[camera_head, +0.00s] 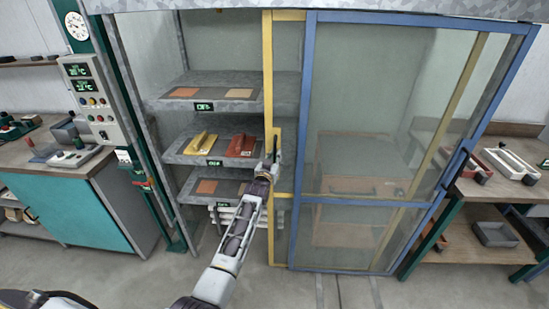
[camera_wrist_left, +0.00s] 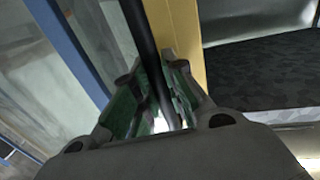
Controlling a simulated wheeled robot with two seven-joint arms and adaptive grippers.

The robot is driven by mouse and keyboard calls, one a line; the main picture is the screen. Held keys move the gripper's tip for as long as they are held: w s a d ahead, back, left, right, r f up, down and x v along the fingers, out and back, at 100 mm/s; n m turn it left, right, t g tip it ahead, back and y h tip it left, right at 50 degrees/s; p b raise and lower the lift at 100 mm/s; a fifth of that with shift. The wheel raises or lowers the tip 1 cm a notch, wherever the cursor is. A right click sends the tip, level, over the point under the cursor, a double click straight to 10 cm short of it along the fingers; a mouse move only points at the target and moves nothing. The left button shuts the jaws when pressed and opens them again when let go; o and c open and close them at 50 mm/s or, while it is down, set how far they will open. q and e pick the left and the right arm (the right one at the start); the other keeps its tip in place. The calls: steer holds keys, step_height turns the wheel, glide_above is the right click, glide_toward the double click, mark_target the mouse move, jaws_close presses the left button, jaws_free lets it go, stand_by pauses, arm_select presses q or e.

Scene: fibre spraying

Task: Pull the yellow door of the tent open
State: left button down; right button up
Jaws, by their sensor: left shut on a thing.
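The yellow door (camera_head: 268,90) of the tent has a tall yellow frame with clear panes. Its left upright stands right of the shelves, and its right part shows through the glass of the blue door (camera_head: 306,130). The shelves to its left are uncovered. My left gripper (camera_head: 273,160) is at the left upright, shut on the door's dark handle. In the left wrist view the dark handle bar (camera_wrist_left: 139,35) runs between the green-padded fingers (camera_wrist_left: 155,95), with the yellow upright (camera_wrist_left: 188,45) behind. My right gripper is not in view.
Inside the tent are grey shelves (camera_head: 235,77) with a yellow tool (camera_head: 201,143) and a red tool (camera_head: 241,145). A teal workbench (camera_head: 75,210) and a control panel (camera_head: 92,97) stand at the left. A wooden bench (camera_head: 470,190) stands at the right. Bare floor lies in front.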

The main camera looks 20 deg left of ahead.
arm_select(q)
steer(key=c, duration=1.8)
jaws_free()
steer(key=o, duration=0.3)
steer(key=shift+o, duration=0.2)
steer(key=s, duration=1.2)
steer(key=shift+d, duration=0.2)
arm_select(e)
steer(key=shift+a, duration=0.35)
